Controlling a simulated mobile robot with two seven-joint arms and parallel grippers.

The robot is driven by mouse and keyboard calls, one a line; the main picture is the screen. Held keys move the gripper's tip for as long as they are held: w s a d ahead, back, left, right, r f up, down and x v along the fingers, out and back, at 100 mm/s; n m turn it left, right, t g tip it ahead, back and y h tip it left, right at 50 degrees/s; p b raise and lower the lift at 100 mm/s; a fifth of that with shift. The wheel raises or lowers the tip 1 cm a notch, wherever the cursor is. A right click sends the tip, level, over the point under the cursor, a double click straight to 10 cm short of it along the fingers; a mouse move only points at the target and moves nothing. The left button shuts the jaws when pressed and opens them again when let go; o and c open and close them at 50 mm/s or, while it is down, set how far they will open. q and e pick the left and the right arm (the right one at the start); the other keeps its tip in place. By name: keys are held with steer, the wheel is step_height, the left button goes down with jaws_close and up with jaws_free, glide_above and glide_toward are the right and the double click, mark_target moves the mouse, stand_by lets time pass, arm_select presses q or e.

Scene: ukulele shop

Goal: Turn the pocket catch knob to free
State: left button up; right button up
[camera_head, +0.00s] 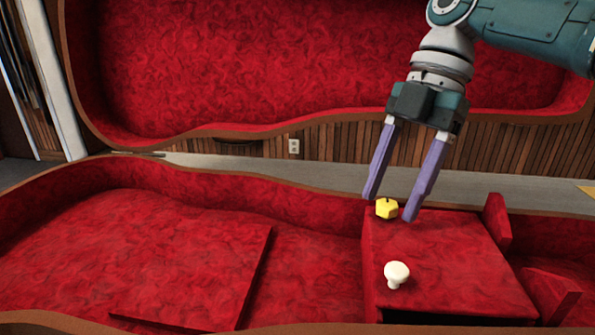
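A small yellow faceted knob (386,209), with a dark mark on its top, sits at the back left of the red plush pocket lid (450,262); it looks like the pocket catch knob. My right gripper (390,206) points down at it with two purple fingers spread apart. The knob appears between the fingertips, with a gap visible on both sides. I cannot tell whether the tips are level with it or above it. A white round knob (397,274) stands on the lid nearer the front. My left gripper is out of view.
The pocket is inside an open instrument case (40,197) lined in red plush. Its raised lid (250,65) stands behind. Red upright pieces (497,222) rise right of the pocket. A flat red panel (200,270) lies at left. A dark gap shows under the pocket lid's front edge.

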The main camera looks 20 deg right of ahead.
steer(key=shift+r, duration=0.1)
steer(key=s+v, duration=0.1)
steer(key=v, duration=0.8)
steer(key=shift+w+d+r, duration=0.25)
steer(key=shift+w+r, duration=0.05)
steer(key=shift+w, duration=0.2)
